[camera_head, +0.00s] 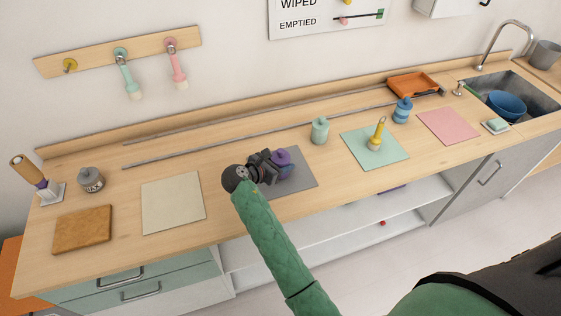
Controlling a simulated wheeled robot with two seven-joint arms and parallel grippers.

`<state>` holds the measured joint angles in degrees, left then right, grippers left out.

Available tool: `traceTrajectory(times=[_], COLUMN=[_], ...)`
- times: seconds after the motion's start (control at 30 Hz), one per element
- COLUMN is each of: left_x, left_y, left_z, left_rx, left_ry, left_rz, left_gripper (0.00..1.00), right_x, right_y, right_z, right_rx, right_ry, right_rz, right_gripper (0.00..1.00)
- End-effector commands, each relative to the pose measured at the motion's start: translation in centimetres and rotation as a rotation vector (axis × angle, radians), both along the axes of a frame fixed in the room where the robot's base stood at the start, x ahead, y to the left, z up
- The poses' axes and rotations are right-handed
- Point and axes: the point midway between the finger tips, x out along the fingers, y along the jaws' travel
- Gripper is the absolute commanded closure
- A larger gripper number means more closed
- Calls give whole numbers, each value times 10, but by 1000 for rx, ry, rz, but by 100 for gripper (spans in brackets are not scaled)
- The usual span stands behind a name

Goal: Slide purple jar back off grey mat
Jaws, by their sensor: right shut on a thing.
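The purple jar (284,158) stands upright on the grey mat (302,179), towards the mat's back part. My right gripper (273,166) reaches in from the front and is shut on the purple jar, at its left side. The gripper and wrist cover part of the jar's body and the left part of the mat. The jar's knobbed lid shows above the fingers. My left gripper is not in view.
A mint jar (320,131) stands behind and right of the grey mat. A yellow-handled item (376,137) stands on the green mat (360,154). A metal rail (230,145) runs along the counter behind. A beige mat (173,203) lies bare at left.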

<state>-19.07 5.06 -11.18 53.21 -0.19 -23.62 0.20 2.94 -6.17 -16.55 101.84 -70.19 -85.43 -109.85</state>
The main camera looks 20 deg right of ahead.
Motion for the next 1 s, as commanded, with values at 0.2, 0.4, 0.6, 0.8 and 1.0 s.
traceTrajectory(times=[0.2,0.4,0.6,0.8,1.0], left_x=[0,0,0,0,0], left_y=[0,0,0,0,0], left_z=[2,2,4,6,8], left_rx=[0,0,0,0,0], left_ry=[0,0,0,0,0], left_rz=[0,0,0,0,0], left_gripper=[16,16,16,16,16], right_x=[0,0,6,14,21], right_y=[0,0,0,0,0], right_z=[1,1,1,2,1], right_rx=[0,0,-1,-1,0], right_ry=[0,0,0,0,0], right_rz=[0,0,0,0,0], right_gripper=[76,76,76,76,76])
